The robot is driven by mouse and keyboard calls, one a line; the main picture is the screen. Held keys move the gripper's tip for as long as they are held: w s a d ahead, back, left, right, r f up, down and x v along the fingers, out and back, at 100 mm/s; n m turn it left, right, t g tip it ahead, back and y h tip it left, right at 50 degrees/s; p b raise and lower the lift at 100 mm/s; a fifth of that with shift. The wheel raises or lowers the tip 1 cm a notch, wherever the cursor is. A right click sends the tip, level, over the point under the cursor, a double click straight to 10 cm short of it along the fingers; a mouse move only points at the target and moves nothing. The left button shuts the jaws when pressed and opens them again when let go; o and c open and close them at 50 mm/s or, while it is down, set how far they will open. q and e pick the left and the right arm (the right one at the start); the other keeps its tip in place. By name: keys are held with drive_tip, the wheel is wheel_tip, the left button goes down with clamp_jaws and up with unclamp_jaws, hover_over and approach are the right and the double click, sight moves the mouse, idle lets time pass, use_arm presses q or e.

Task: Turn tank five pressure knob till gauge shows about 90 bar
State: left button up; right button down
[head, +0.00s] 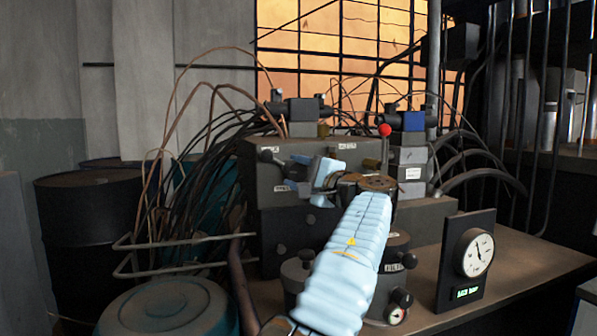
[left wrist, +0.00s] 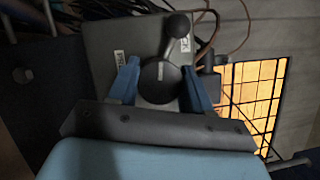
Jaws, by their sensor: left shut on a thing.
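In the left wrist view my left gripper (left wrist: 162,82) has its two blue fingers on either side of a round black knob (left wrist: 158,76) with a ball-ended lever. It is shut on this knob. In the head view the gripper (head: 314,174) is at the front of a grey box (head: 285,155), and the arm hides part of it. A round white pressure gauge (head: 475,253) with a dark needle stands on a black panel at the right. Its green display (head: 467,293) is too small to read surely. My right gripper is not in view.
A red ball-topped lever (head: 385,131) rises behind my arm. A small red-and-white dial (head: 398,315) sits below it. Cables and copper pipes crowd the left. Dark barrels (head: 90,225) stand on the floor. The brown bench (head: 520,262) is clear around the gauge panel.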

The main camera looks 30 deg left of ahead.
use_arm(q)
drive_tip(key=shift+n+g+h, duration=0.3)
drive_tip(key=shift+n+h, duration=0.1)
drive_tip(key=shift+n, duration=0.6)
drive_tip(key=shift+f, duration=0.1)
drive_tip(key=o, duration=1)
drive_tip(key=shift+o, duration=0.2)
drive_tip(key=b+v, duration=0.1)
drive_tip(key=v, duration=1.2)
drive_tip(key=shift+s+d, duration=0.2)
drive_tip(key=shift+d, duration=0.15)
